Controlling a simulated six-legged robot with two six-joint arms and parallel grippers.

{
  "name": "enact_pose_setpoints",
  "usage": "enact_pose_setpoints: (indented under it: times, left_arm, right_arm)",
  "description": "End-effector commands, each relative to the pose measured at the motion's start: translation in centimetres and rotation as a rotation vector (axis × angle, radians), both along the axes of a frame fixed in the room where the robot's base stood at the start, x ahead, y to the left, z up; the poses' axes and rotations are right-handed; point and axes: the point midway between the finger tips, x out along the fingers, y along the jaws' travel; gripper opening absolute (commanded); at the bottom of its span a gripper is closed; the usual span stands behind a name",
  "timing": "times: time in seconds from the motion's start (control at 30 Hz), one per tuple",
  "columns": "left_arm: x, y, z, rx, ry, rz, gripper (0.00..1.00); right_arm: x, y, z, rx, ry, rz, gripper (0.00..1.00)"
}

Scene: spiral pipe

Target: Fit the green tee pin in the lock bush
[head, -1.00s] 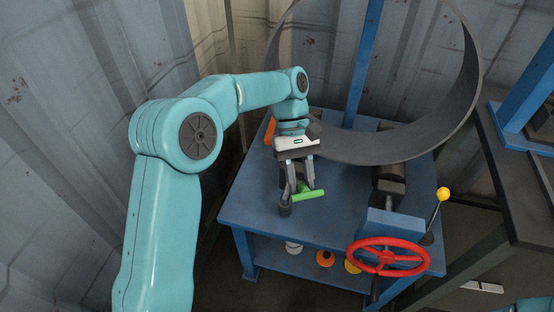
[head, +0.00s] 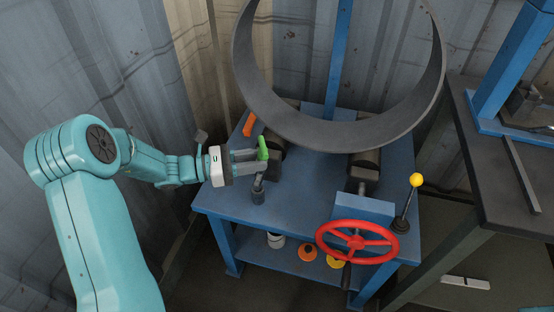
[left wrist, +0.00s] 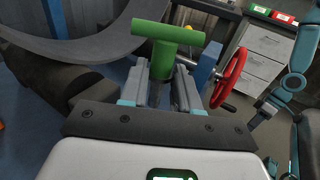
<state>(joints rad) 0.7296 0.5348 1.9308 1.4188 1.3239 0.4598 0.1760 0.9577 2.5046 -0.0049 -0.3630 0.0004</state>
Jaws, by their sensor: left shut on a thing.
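The green tee pin (head: 263,148) is between the fingertips of my left gripper (head: 257,162). The gripper is shut on it and lies level, fingers pointing right. In the left wrist view the pin's crossbar (left wrist: 168,33) stands above the fingers, and its stem runs down between them (left wrist: 165,75). The stem's lower end is hidden. A small dark upright cylinder (head: 258,194), which looks like the lock bush, stands near the blue table's left front, just below the gripper in the head view. I cannot tell whether the pin touches it.
A large grey curved pipe band (head: 340,135) rests on dark rollers (head: 364,172) over the blue table (head: 300,203). A red handwheel (head: 357,241) and a yellow-knobbed lever (head: 415,181) are at the front right. An orange piece (head: 249,124) lies at the back left.

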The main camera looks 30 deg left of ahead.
Motion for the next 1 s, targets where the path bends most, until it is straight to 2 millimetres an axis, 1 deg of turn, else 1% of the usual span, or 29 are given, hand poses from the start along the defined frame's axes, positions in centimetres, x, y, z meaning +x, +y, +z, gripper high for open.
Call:
enact_pose_setpoints:
  times: [0.03,0.13,0.63,0.87,1.0]
  left_arm:
    - [-0.2,0.8,-0.6,-0.025,-0.017,0.018,0.00]
    - [-0.4,1.5,-0.9,-0.063,-0.057,0.031,0.00]
    - [-0.6,1.5,-0.7,-0.084,-0.075,0.031,0.00]
    - [-0.5,1.5,-2.4,-0.084,-0.075,0.031,0.00]
    - [-0.6,1.5,-3.9,-0.084,-0.075,0.030,0.00]
  right_arm:
    - [0.0,0.0,-0.2,0.000,0.000,0.000,0.43]
    - [0.0,0.0,-0.2,0.000,0.000,0.000,0.43]
    - [0.0,0.0,0.1,0.000,0.000,0.000,0.43]
    - [0.0,0.0,-1.2,0.000,0.000,0.000,0.43]
    - [0.0,0.0,-2.3,0.000,0.000,0.000,0.43]
